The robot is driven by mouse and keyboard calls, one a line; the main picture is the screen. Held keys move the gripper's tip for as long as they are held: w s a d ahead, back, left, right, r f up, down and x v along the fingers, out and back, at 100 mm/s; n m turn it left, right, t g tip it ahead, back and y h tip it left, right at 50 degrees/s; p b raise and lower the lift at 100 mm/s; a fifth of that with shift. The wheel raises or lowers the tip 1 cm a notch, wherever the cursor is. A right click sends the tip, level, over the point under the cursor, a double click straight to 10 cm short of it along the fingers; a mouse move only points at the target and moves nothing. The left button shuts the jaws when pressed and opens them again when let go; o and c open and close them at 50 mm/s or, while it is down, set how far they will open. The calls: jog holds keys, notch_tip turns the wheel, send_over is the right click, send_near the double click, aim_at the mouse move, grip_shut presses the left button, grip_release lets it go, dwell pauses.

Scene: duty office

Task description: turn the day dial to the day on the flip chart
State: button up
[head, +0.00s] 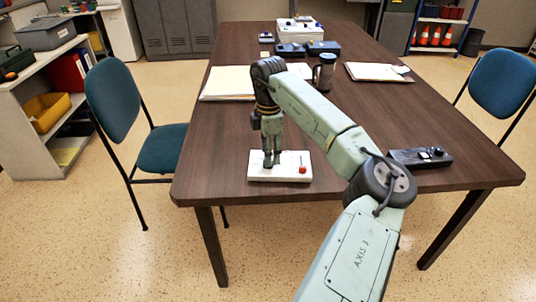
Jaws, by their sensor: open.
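My gripper (271,161) points straight down over a white panel (258,176) near the front edge of the table. Its open fingertips are at or just above the middle of the panel. They hide what lies under them, so I cannot tell whether they touch anything. A small red knob (302,169) shows on the right part of the panel. No day markings are readable on it. A black box (418,158) with small light controls lies to the right, behind my arm. I cannot make out a flip chart in this view.
Papers or a folder (227,84), a dark mug (325,74) and a clipboard (378,72) lie farther back on the brown table (215,150). Several devices stand at its far end. Blue chairs (112,98) (501,82) flank it. The front left tabletop is clear.

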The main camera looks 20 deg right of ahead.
jog(key=shift+f, duration=1.4)
jog(key=shift+c, duration=0.2)
grip_shut()
